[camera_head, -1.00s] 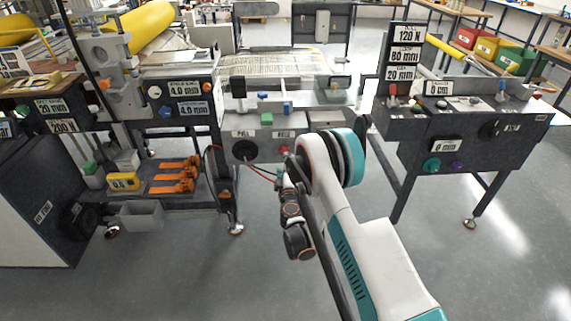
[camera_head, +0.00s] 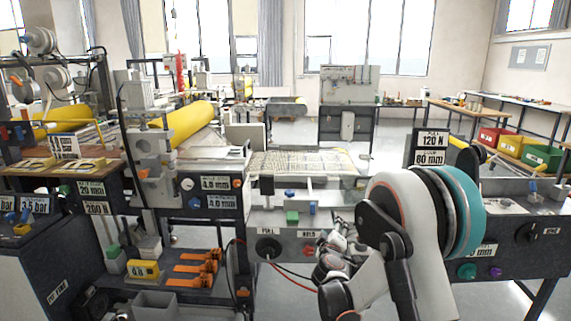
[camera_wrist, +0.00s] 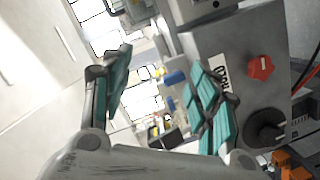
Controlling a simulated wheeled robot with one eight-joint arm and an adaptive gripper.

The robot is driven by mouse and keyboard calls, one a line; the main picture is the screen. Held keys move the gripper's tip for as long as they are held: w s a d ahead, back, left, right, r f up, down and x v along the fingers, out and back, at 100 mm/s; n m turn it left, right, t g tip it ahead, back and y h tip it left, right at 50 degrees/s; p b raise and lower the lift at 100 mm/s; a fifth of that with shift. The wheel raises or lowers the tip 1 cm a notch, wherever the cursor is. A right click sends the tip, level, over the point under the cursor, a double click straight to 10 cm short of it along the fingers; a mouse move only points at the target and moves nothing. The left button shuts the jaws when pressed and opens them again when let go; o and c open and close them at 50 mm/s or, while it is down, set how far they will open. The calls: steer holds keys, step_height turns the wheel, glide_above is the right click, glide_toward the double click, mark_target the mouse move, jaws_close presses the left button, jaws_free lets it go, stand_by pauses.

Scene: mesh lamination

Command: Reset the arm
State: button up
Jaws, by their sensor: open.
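My gripper (camera_wrist: 160,92) shows in the wrist view with its two teal-padded fingers spread apart and nothing between them. The grey panel of the mesh machine is beside the right finger, with a red knob (camera_wrist: 261,67) and a black knob (camera_wrist: 265,130). Whether a finger touches the panel I cannot tell. In the head view, my white and teal arm stands in front of the machine at the lower right of centre. My gripper's fingertips are not clear there. The black knob (camera_head: 267,248) and red knob (camera_head: 308,250) sit on the panel front, left of my arm.
A mesh sheet (camera_head: 300,163) lies on the machine bed. A yellow roll (camera_head: 190,122) is at the left. Orange clamps (camera_head: 195,268) and a yellow weight (camera_head: 143,270) sit on the lower shelf. A dark control console (camera_head: 525,230) stands close on the right, partly behind my arm.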

steer(key=s+d+r+m+g, duration=0.2)
steer(key=s+d+r+m, duration=0.15)
steer(key=s+r, duration=0.45)
steer(key=s+d+r+m+g, duration=0.2)
steer(key=s+d+r+g, duration=0.15)
steer(key=s+r, duration=0.45)
steer(key=s+a+f+m+g+y, duration=0.1)
steer(key=s+f, duration=0.1)
steer(key=s, duration=1.4)
steer(key=s+a+f+m+g+y, duration=0.2)
steer(key=s+f, duration=0.1)
steer(key=s, duration=1.2)
steer(key=shift+s+a+f+y, duration=0.15)
steer(key=shift+s+f+y, duration=0.15)
steer(key=shift+s+f, duration=0.1)
steer(key=shift+c, duration=0.6)
